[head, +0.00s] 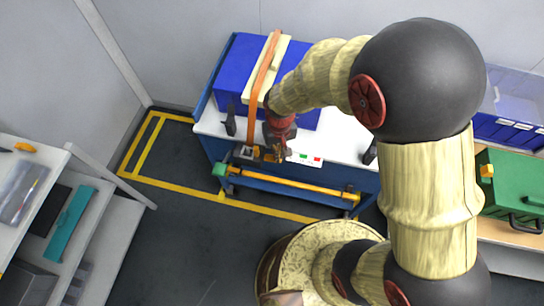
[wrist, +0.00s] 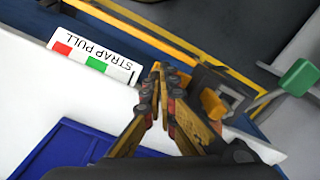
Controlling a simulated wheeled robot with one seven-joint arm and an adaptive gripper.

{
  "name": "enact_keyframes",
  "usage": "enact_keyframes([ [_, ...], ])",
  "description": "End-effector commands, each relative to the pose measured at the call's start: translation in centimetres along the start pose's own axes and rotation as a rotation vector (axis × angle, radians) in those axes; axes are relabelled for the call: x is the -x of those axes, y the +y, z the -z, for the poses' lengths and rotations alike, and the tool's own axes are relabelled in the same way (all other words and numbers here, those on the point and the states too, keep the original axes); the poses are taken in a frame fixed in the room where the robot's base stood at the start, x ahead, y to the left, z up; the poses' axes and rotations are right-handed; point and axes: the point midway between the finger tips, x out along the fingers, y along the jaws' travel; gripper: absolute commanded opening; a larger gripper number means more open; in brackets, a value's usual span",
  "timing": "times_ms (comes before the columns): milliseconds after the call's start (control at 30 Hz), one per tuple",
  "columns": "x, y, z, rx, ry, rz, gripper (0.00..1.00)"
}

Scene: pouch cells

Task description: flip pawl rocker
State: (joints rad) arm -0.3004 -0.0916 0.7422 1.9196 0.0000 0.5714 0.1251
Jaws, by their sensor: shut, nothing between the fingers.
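A small orange rocker (wrist: 213,103) sits on a dark ratchet mount (wrist: 232,88) at the table's front edge. I take it to be the pawl rocker. In the wrist view my gripper (wrist: 157,70) points at the table edge, fingertips together and empty, just left of the rocker. Whether a finger touches the rocker I cannot tell. In the head view my gripper (head: 274,152) is over the front edge, partly covering the mount (head: 244,152). A lever with a green knob (wrist: 299,76) extends from the mount; the knob also shows in the head view (head: 220,169).
A white label reading STRAP PULL (wrist: 95,58), with red and green patches, lies left of the fingers. An orange strap (head: 256,105) crosses the blue crate (head: 236,65) behind. A yellow rail (head: 290,187) runs below the table front. Open floor lies in front.

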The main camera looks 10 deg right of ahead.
Motion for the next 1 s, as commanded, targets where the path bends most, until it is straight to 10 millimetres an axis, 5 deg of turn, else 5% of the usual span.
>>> enact_keyframes([
  [1000,-1.4,0.0,0.0,0.0,0.0,0.0,0.0],
])
